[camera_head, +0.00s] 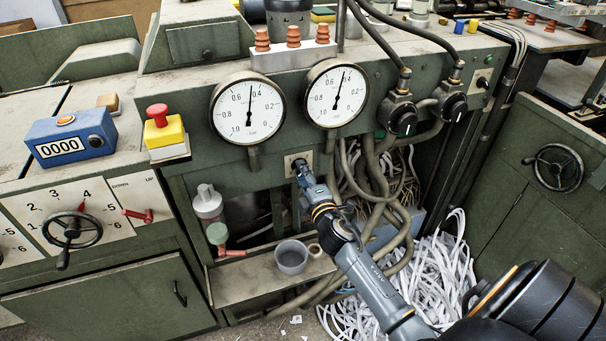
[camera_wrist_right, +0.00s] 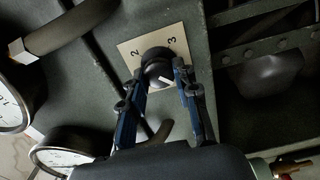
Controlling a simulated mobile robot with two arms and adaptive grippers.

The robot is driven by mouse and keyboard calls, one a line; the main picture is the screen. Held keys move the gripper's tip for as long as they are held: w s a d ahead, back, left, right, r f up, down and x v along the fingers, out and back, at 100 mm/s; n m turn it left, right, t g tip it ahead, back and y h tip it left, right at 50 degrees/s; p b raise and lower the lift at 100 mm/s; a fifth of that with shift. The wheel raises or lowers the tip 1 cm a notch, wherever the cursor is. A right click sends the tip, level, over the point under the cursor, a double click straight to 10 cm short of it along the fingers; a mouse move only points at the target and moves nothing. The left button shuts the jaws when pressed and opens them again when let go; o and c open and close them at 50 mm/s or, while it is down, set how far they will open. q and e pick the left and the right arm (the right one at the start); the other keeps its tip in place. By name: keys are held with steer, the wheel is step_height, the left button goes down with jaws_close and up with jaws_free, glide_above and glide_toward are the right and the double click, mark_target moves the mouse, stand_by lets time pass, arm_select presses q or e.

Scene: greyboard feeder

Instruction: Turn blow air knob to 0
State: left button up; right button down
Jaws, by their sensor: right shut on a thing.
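A white mark shows on the knob; other numbers are hidden. My right gripper (camera_wrist_right: 160,82) is shut on this knob, one blue finger on each side. In the head view, the right gripper (camera_head: 301,168) reaches the plate (camera_head: 290,160) below and between two gauges and covers the knob. No readable label names it the blow air knob. My left gripper is not in view.
Two round gauges (camera_head: 248,107) (camera_head: 336,93) are above my right gripper. Two black knobs on hose fittings (camera_head: 403,120) (camera_head: 453,106) are to the right. Hoses (camera_head: 378,200) hang beside my right arm. A grey cup (camera_head: 291,257) stands on the ledge below.

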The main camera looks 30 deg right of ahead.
steer(key=shift+n, duration=0.3)
steer(key=c, duration=1)
jaws_free()
steer(key=v, duration=1.2)
steer(key=shift+f, duration=0.1)
